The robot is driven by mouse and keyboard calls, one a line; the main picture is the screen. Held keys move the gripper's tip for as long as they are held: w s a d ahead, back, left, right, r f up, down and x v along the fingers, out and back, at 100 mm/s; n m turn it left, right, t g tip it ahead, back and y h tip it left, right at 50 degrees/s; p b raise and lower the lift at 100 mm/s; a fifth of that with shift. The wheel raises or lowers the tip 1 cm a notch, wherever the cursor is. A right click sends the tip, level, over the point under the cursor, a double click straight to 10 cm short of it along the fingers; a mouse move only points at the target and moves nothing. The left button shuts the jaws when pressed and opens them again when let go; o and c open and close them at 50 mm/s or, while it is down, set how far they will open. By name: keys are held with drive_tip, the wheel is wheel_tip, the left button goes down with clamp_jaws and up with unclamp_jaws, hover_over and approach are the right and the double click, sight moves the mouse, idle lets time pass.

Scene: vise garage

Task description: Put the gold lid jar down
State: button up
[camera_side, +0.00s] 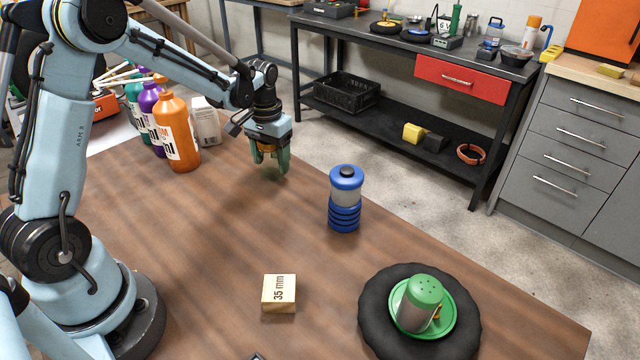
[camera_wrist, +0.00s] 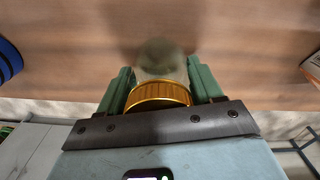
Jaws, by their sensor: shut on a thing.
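My gripper (camera_side: 268,165) points down over the far part of the brown table, between the bottles and the blue container. Its green fingers are shut on the gold lid jar. In the wrist view the ribbed gold lid (camera_wrist: 160,95) sits between the two fingers, with the clear jar body (camera_wrist: 160,68) beyond it. In the side view the fingers mostly hide the jar. I cannot tell whether its base touches the table.
A blue container (camera_side: 345,200) stands right of my gripper. An orange bottle (camera_side: 175,135) and a whitish container (camera_side: 206,122) stand to the left. A wooden block (camera_side: 279,294) and a black round pad (camera_side: 375,330) with a green-topped shaker (camera_side: 417,303) are nearer. The table's middle is clear.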

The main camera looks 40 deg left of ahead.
drive_tip(key=shift+f, duration=0.15)
drive_tip(key=o, duration=1.2)
drive_tip(key=shift+c, duration=0.2)
wheel_tip(320, 180, up, 12)
drive_tip(key=shift+f, duration=0.1)
drive_tip(key=shift+s+d+r, duration=0.2)
drive_tip(key=shift+d+r, duration=0.05)
drive_tip(key=shift+r, duration=0.2)
drive_tip(key=s+d+m+t, duration=0.3)
drive_tip(key=s+d+t, duration=0.4)
drive_tip(key=s+d, duration=0.4)
drive_tip(key=shift+s+d+f, duration=0.25)
drive_tip(key=shift+s, duration=0.6)
